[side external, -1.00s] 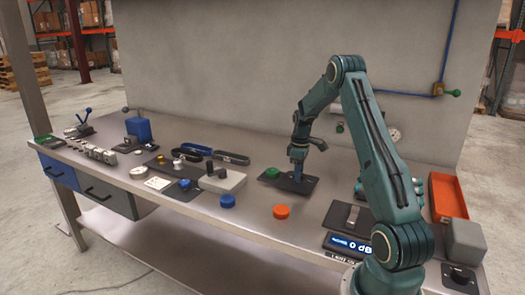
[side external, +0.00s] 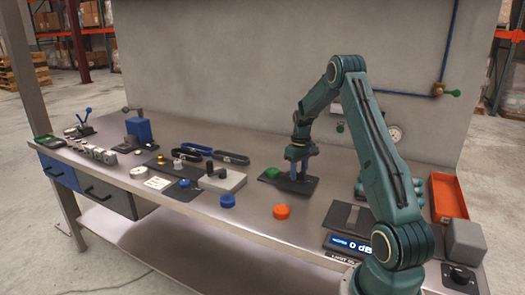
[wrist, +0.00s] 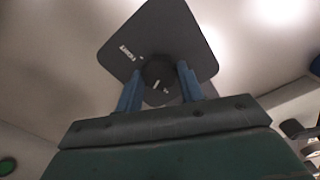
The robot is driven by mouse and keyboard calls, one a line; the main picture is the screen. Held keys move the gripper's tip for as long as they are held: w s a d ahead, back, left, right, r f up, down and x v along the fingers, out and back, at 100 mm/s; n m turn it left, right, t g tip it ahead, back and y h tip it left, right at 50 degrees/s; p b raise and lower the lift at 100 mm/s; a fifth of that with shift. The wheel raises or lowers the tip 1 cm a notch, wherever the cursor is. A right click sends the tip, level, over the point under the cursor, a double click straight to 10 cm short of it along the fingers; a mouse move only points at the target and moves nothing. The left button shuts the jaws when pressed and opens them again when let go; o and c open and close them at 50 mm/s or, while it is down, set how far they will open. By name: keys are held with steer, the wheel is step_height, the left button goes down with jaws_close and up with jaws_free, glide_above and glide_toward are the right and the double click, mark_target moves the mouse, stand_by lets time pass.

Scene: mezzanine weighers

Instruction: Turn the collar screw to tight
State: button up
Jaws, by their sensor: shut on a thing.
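The collar screw (wrist: 159,72) is a dark round knob with a small pale mark, standing on a dark plate (wrist: 130,30). Small white lettering, too blurred to read surely, is on the plate to the left of the screw. My gripper (wrist: 158,76) has one blue finger on each side of the screw and is shut on it. In the side external view my gripper (side external: 298,172) points straight down at the dark plate (side external: 309,188) on the bench. The screw is mostly hidden by the fingers there.
A green knob (side external: 271,173) is just left of the fingers. An orange disc (side external: 281,211) and a blue disc (side external: 227,201) lie nearer the front edge. An orange tray (side external: 449,196) and a grey block (side external: 465,240) are at the right.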

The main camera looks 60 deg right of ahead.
steer(key=m, duration=0.4)
steer(key=shift+r+m, duration=0.1)
steer(key=shift+m, duration=0.2)
steer(key=m, duration=0.4)
steer(key=shift+m, duration=0.3)
steer(key=m, duration=0.4)
steer(key=shift+m, duration=2.2)
steer(key=o, duration=1)
steer(key=shift+r, duration=0.1)
